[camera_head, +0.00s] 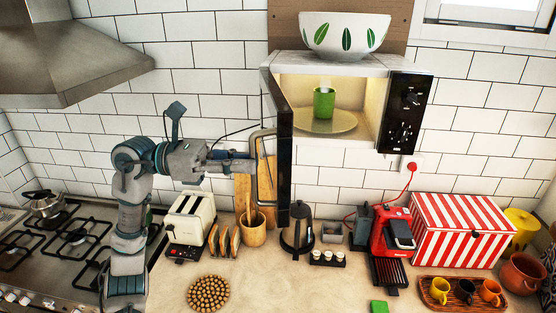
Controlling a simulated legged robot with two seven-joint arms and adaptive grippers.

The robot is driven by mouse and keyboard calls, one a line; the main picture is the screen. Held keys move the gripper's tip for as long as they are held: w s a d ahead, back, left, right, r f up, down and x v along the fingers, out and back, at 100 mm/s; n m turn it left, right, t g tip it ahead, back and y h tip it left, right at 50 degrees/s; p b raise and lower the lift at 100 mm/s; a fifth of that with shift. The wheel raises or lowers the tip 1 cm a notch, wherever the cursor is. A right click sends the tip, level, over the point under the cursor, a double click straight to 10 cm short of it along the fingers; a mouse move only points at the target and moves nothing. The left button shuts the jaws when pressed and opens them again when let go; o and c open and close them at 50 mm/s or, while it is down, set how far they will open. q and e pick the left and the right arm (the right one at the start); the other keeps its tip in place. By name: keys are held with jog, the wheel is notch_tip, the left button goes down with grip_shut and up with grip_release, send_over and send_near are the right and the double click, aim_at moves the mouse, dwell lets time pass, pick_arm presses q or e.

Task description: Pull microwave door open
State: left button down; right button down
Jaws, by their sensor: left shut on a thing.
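The microwave (337,64) is fixed high on the wall, with its lit inside showing. Its door (277,140) stands well open, swung out to the left and seen nearly edge-on. A pale bar handle (264,172) runs down the door's outer face. My left gripper (252,162) is at the handle and shut on it. The exact finger contact is too small to see. Inside the microwave a green mug (324,103) stands on the round plate (325,122). My right gripper is not in view.
A white bowl with green leaves (344,35) sits on the microwave. Below are a toaster (190,219), a utensil holder (252,229), a kettle (298,230) and a red coffee machine (392,232). The range hood (70,50) is upper left.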

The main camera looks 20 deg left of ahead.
pick_arm(q)
jog(key=shift+m+g, duration=0.3)
jog(key=shift+g, duration=0.1)
jog(key=shift+v, duration=2.7)
jog(key=shift+s, duration=0.15)
jog(key=c, duration=1.2)
grip_release()
jog(key=v, duration=1.2)
jog(key=shift+w+a+f, duration=0.15)
jog(key=shift+w+f, duration=0.15)
